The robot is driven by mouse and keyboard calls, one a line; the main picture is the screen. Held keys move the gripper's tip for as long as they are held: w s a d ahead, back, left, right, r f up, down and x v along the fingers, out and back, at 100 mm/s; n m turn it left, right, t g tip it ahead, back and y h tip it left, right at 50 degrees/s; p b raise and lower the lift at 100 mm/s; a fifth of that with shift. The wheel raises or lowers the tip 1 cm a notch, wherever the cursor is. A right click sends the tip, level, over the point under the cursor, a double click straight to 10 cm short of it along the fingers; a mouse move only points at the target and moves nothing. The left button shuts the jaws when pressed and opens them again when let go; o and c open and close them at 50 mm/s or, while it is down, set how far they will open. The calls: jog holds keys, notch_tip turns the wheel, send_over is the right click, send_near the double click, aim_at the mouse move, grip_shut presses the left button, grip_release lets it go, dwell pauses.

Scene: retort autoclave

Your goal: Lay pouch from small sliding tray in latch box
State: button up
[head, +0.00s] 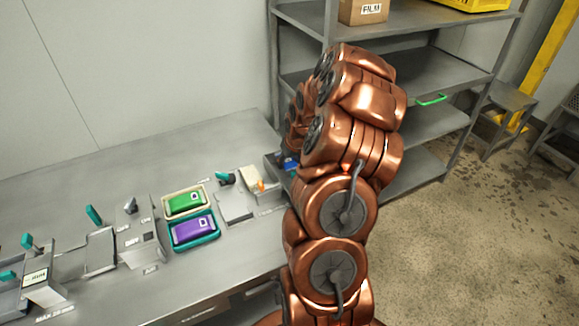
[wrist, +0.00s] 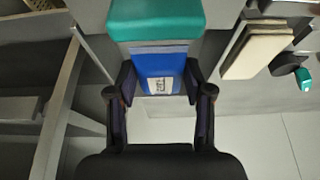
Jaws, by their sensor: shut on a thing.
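My gripper (wrist: 160,84) has its two fingers on either side of a blue pouch (wrist: 160,70) with a white label. It is shut on the pouch. A large teal block (wrist: 156,18) shows just beyond the pouch, partly out of the frame; I cannot tell whether they touch. In the head view my copper arm hides the gripper, and a bit of blue (head: 290,163) shows beside it at the bench's right end. I cannot tell for sure which fixture is the small sliding tray or which is the latch box.
On the steel bench (head: 130,185), a green pouch (head: 186,201) and a purple pouch (head: 193,230) lie in trays. Several grey fixtures with teal handles stand left. A cream-topped block (wrist: 258,50) is near my gripper. A steel shelf (head: 425,75) stands behind.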

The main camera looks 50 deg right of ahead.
aim_at(291, 164)
jog(key=shift+f+p, duration=0.55)
jog(key=shift+f, duration=1.25)
jog(key=shift+f, duration=0.2)
jog(key=o, duration=1.2)
jog(key=shift+c, duration=0.2)
jog(key=shift+r, duration=0.1)
jog(key=shift+r, duration=0.2)
jog(key=shift+b+v, duration=2.2)
jog(key=shift+v, duration=3.8)
